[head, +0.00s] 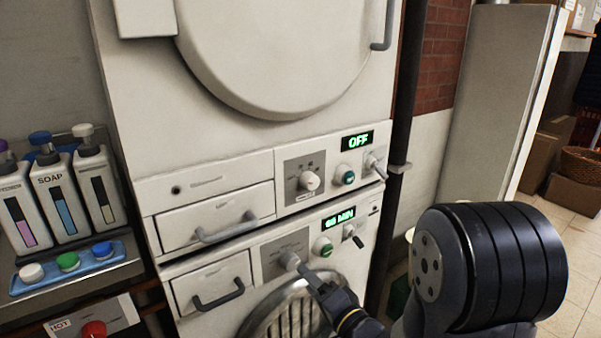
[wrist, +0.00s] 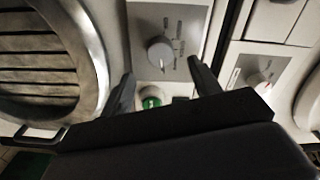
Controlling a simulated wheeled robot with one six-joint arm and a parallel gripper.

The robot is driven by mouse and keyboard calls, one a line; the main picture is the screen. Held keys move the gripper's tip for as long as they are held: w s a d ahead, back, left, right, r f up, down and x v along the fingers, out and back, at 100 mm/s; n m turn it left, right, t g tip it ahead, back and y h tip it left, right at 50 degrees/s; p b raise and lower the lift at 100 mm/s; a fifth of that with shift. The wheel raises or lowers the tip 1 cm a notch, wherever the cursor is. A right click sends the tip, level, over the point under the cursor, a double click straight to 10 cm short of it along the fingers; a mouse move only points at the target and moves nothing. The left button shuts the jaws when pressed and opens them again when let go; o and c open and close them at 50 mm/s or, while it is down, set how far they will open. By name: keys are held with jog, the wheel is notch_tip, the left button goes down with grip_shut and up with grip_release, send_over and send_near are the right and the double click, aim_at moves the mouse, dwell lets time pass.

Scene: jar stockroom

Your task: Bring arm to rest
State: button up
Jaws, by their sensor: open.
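My gripper (wrist: 162,85) is open in the wrist view, with its two dark fingers apart. A grey selector knob (wrist: 160,52) of the lower machine shows beyond the gap between the fingertips; I cannot tell whether they touch it. In the head view my gripper (head: 303,277) is at the lower machine's control panel (head: 270,254), close to that knob (head: 290,260). My dark arm reaches in from the lower right and hides part of the lower machine's round ribbed door (head: 285,318).
The upper machine's display (head: 358,141) reads OFF; the lower display (head: 339,218) reads about 65 MIN. Drawer handles (head: 226,228) stick out at the left. Soap bottles (head: 56,190) and a blue tray (head: 68,268) stand on a shelf. Open floor (head: 580,245) lies at the right.

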aim_at(294, 265)
jog(key=x, duration=0.7)
jog(key=shift+b, duration=0.3)
jog(key=shift+s, duration=0.1)
jog(key=p+v, duration=0.1)
jog(key=v, duration=1)
jog(key=b+x, duration=0.1)
jog(key=x, duration=1)
jog(key=n+b, duration=0.2)
jog(key=n, duration=0.4)
jog(key=shift+f+n, duration=0.1)
jog(key=shift+n, duration=0.2)
jog(key=n+b, duration=0.2)
jog(key=n, duration=0.4)
jog(key=shift+b, duration=0.3)
jog(key=n+b, duration=0.1)
jog(key=n, duration=0.4)
jog(key=shift+n+b, duration=0.35)
jog(key=shift+n, duration=0.05)
jog(key=n+b, duration=0.1)
jog(key=n, duration=0.4)
